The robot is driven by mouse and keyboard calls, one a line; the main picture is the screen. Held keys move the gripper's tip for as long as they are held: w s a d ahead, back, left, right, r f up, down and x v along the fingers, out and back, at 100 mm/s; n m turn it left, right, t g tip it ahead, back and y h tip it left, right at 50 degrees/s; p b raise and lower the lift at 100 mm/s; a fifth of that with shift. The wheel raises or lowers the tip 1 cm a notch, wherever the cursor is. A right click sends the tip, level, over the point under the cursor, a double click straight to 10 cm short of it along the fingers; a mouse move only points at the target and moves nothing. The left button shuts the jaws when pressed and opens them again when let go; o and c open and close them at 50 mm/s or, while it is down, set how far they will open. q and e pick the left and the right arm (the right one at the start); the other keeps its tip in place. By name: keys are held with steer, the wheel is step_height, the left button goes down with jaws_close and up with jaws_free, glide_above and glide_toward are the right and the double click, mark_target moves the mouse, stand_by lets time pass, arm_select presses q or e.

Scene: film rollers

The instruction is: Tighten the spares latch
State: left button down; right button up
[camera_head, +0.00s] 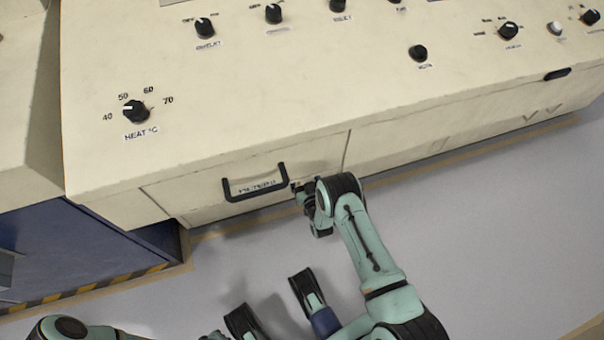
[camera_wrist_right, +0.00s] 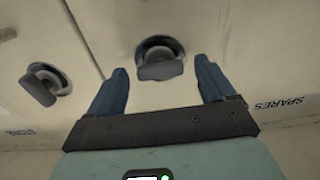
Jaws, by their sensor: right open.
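In the right wrist view, a grey latch knob in a round recess (camera_wrist_right: 160,66) sits on the cream panel that bears the label SPARES (camera_wrist_right: 278,103), which reads upside down. My right gripper (camera_wrist_right: 161,74) is open, with one blue finger on each side of this knob. I cannot tell whether the fingers touch it. In the head view my right gripper (camera_head: 300,190) is at the cabinet front, just right of a black handle (camera_head: 256,183), and hides the latch there. My left arm (camera_head: 62,328) shows at the lower left; I cannot make out its gripper.
A second, similar latch (camera_wrist_right: 45,83) lies left of a panel seam in the wrist view, with a small unreadable label below. The cabinet top carries several black dials, including a heat dial (camera_head: 136,111). Grey floor (camera_head: 470,230) is open in front.

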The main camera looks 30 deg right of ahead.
steer(key=shift+c, duration=0.3)
steer(key=c, duration=1)
arm_select(q)
steer(key=shift+s, duration=0.1)
arm_select(e)
steer(key=shift+m, duration=8.5)
arm_select(q)
steer(key=shift+f, duration=0.1)
